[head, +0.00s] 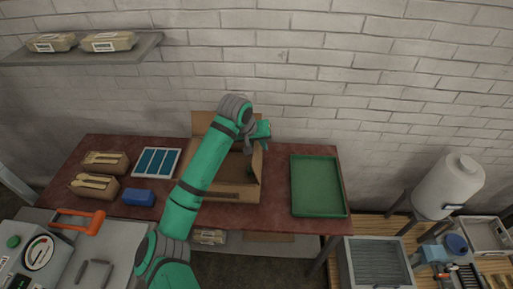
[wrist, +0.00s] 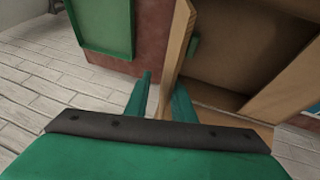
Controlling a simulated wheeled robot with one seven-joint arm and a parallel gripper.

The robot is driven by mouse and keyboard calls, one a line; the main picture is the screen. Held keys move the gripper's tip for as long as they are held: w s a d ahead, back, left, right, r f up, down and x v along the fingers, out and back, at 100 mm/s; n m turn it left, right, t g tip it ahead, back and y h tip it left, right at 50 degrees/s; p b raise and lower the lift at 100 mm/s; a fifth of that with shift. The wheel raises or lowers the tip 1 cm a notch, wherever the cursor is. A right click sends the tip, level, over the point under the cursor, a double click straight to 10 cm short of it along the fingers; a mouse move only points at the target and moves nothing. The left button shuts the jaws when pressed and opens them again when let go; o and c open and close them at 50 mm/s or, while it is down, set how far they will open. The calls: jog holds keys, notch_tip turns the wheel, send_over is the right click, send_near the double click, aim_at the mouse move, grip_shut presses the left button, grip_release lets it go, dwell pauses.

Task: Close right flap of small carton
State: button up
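The small cardboard carton (head: 232,193) stands open on the red-brown table, with its back flap (head: 202,122) raised. Its right flap (head: 257,163) stands up at the right side, partly behind my arm. In the wrist view the right flap (wrist: 178,45) is a thin upright board with the carton's inside (wrist: 235,50) to its right. My gripper (wrist: 161,82) is open, its two green fingers apart. The flap's near end lies between them, with a visible gap to the left finger. In the head view my gripper is mostly hidden at the carton's right side. A small green patch shows on the flap's inner side.
A green tray (head: 318,188) lies right of the carton, with bare table between. Left are a blue-striped panel (head: 157,162), a blue block (head: 138,197) and brown packs (head: 95,186). A brick wall (head: 300,70) stands behind the table.

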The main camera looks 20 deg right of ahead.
jog(key=shift+w+d+f, duration=0.15)
jog(key=shift+d+f, duration=0.05)
jog(key=shift+f, duration=0.35)
jog(key=shift+w+a+f, duration=0.1)
jog(key=shift+w+f, duration=0.35)
jog(key=shift+f, duration=0.15)
jog(key=shift+w, duration=0.1)
jog(key=shift+c, duration=0.2)
jog(key=shift+a, duration=0.1)
jog(key=c, duration=0.5)
jog(key=shift+a, duration=0.1)
grip_shut()
jog(key=shift+s+f, duration=0.15)
jog(key=shift+s, duration=0.05)
